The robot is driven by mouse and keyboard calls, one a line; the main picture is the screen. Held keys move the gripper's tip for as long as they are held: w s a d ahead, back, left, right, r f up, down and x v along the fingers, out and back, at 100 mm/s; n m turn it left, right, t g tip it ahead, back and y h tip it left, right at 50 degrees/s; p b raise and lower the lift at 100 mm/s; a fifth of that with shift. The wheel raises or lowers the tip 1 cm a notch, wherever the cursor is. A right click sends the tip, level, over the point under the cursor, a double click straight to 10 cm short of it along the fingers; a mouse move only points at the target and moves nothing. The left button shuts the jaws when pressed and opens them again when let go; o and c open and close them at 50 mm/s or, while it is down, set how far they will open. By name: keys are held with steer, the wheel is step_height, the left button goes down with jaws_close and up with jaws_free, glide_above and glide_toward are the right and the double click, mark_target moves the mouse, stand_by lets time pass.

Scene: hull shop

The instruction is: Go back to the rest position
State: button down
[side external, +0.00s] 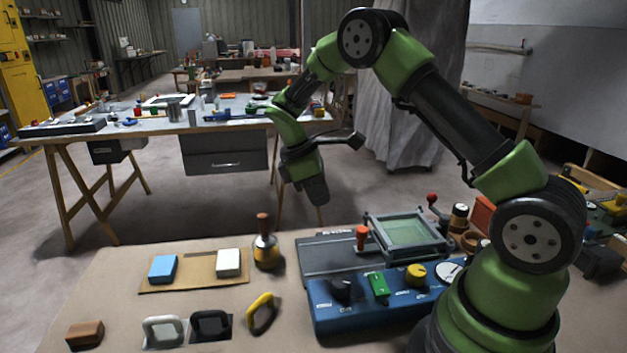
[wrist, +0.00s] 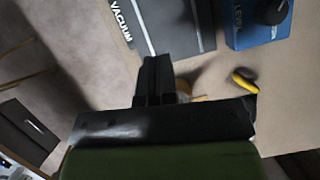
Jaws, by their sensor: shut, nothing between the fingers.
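My gripper (side external: 317,196) hangs above the far edge of the workbench in the side external view, pointing down and clear of everything. In the wrist view my gripper (wrist: 156,62) has its dark fingers together, with nothing between them. Below it in the wrist view lie a dark grey plate marked VACUUM (wrist: 180,25) and part of a blue panel (wrist: 250,22) with a black knob.
A second table (side external: 150,127) stands behind.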

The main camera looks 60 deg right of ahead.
steer(key=s+a+r+m+t+y, duration=0.1)
steer(key=s+a+r+m+t, duration=0.25)
steer(key=r, duration=0.45)
steer(key=s+a+r+m+t+y, duration=0.1)
steer(key=s+a+r+m+t, duration=0.2)
steer(key=r, duration=0.5)
steer(key=s+a+r+m+t+y, duration=0.2)
steer(key=s+a+m+t, duration=0.2)
steer(key=s, duration=0.7)
steer(key=shift+s+a+m+y, duration=0.3)
steer(key=shift+a+m, duration=0.05)
steer(key=shift+a, duration=0.85)
steer(key=shift+r, duration=0.1)
